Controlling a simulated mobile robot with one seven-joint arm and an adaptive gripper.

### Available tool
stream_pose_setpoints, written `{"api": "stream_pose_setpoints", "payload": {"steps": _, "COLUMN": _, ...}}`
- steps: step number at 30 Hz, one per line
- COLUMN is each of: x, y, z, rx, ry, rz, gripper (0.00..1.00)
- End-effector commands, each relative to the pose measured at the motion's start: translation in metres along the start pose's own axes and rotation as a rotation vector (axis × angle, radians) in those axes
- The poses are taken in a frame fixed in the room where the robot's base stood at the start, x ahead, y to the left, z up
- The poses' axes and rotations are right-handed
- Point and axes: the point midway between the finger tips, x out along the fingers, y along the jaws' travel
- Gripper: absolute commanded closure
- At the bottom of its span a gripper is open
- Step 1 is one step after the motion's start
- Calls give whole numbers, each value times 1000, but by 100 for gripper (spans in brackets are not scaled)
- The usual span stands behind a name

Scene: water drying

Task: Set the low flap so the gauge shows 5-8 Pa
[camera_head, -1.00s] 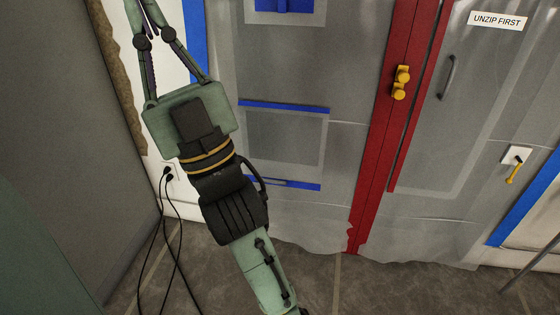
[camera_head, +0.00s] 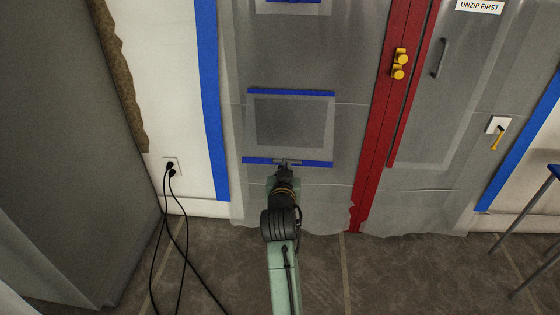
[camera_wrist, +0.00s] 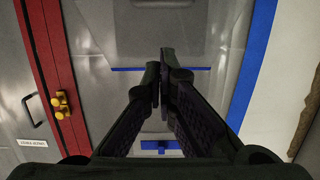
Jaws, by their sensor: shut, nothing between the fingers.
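The low flap (camera_head: 290,122) is a grey, see-through panel on the plastic sheeting, with a blue strip along its top edge and a blue strip (camera_head: 258,160) along its bottom edge. My gripper (camera_head: 287,165) is at the middle of the bottom strip, by a small grey piece there; I cannot tell if they touch. In the wrist view, which is upside down, my gripper (camera_wrist: 160,75) is shut and empty in front of the flap (camera_wrist: 160,30) and its top strip (camera_wrist: 160,69). I see no gauge in either view.
A red zipper strip (camera_head: 376,150) with yellow pulls (camera_head: 399,65) runs right of the flap. Farther right are a grey handle (camera_head: 439,58), a white plate with a yellow lever (camera_head: 497,127) and a metal-legged stand (camera_head: 530,215). Black cords (camera_head: 170,215) hang at left.

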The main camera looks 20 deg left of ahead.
Motion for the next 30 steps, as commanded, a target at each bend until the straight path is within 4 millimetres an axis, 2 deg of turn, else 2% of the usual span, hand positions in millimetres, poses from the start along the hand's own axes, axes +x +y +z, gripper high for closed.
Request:
{"api": "stream_pose_setpoints", "payload": {"steps": 12, "x": 87, "y": -1, "z": -4, "rx": -2, "ry": 2, "rz": -2, "gripper": 100}}
{"api": "stream_pose_setpoints", "payload": {"steps": 15, "x": 97, "y": -1, "z": 11, "rx": -1, "ry": -1, "rz": -2, "gripper": 100}}
{"api": "stream_pose_setpoints", "payload": {"steps": 19, "x": 107, "y": -1, "z": 21, "rx": -1, "ry": 1, "rz": -2, "gripper": 100}}
{"api": "stream_pose_setpoints", "payload": {"steps": 30, "x": 112, "y": -1, "z": 27, "rx": 0, "ry": 3, "rz": -3, "gripper": 100}}
